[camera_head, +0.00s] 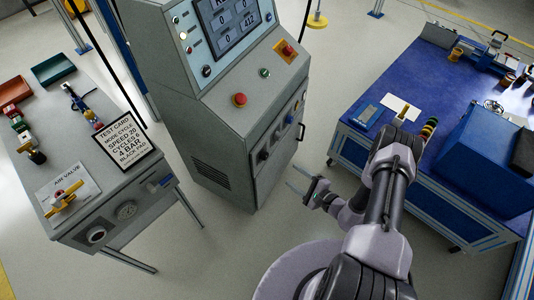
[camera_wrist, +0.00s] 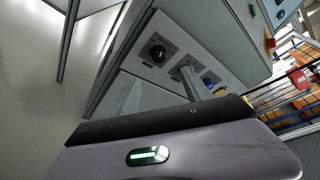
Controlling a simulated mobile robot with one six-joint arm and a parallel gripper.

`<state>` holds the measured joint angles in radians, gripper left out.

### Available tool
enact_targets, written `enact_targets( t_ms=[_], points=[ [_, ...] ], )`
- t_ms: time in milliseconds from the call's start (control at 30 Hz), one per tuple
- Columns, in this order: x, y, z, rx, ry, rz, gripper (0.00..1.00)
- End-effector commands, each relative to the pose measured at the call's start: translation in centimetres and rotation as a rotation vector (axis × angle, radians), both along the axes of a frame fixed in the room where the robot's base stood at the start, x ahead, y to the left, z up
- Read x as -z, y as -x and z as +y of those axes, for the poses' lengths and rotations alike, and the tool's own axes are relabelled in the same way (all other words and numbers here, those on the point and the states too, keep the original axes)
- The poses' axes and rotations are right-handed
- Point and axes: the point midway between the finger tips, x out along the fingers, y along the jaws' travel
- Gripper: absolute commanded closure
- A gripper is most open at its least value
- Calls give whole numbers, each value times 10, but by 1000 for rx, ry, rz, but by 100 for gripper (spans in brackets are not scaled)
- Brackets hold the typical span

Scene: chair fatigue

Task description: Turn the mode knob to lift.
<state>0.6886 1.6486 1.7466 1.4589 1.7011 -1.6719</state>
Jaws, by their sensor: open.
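The grey control cabinet (camera_head: 225,110) has a row of dark knobs on its right-hand side panel. A second knob (camera_head: 277,137) and a third (camera_head: 289,119) follow along the panel. Labels are too small to read, so I cannot tell which is the mode knob or its setting. My gripper (camera_head: 292,176) is open and empty, its thin fingers apart, in front of the panel and lower than the knobs. One finger partly hides the panel in the wrist view.
A handle (camera_head: 301,131) stands out beside the knobs. A red button (camera_head: 240,99) and a screen (camera_head: 229,25) are on the cabinet's top. A blue workbench (camera_head: 408,80) is to the right, a grey table (camera_head: 90,170) to the left. Clear floor lies between cabinet and bench.

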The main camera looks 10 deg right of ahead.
Motion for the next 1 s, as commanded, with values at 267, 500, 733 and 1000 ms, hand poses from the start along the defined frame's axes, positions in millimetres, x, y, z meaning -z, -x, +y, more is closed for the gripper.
enact_targets(
  t_ms=[267, 500, 733, 1000],
  points=[
    [26, -70, 44, -10, 1, -3, 43],
    [36, -113, 69, -7, -1, 0, 43],
    [37, -125, 75, -5, -2, 2, 43],
    [36, -125, 75, -5, -2, 2, 59]
  ],
)
